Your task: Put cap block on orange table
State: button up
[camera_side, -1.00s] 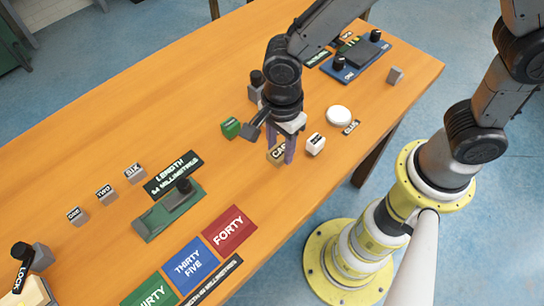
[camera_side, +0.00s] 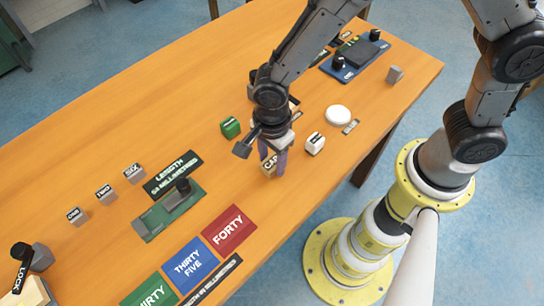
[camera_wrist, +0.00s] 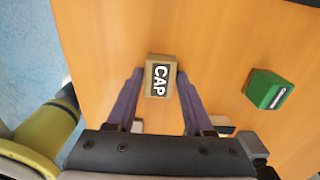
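The cap block (camera_side: 270,165) is a small tan block with a black "CAP" label. It is between the two purple fingers of my gripper (camera_side: 271,160), at or just above the orange table (camera_side: 110,135). I cannot tell whether it touches the tabletop. In the wrist view the cap block (camera_wrist: 160,77) sits between the fingertips of my gripper (camera_wrist: 159,80), which close on its two sides. Its labelled face shows there.
A white block (camera_side: 315,144), a green block (camera_side: 230,127) and a white round disc (camera_side: 338,115) stand nearby. A green length slider (camera_side: 168,212) and coloured number cards (camera_side: 188,265) lie to the lower left. Bare tabletop lies around the cap block.

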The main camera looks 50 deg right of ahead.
aim_at(272, 162)
jog(key=shift+o, duration=1.3)
jog(key=shift+r, duration=0.1)
notch_tip(272, 162, up, 12)
jog(key=s+d+r+n+t+y, duration=0.1)
jog(key=s+d+r+n+t, duration=0.1)
jog(key=d+r+n, duration=0.85)
jog(key=s+d+n+t+h, duration=0.1)
jog(key=s+d+n+t, duration=0.2)
jog(key=s+d+n, duration=0.4)
jog(key=shift+s+d+r+t, duration=0.4)
jog(key=shift+s+d, duration=0.9)
jog(key=shift+d, duration=0.7)
jog(key=shift+n, duration=0.25)
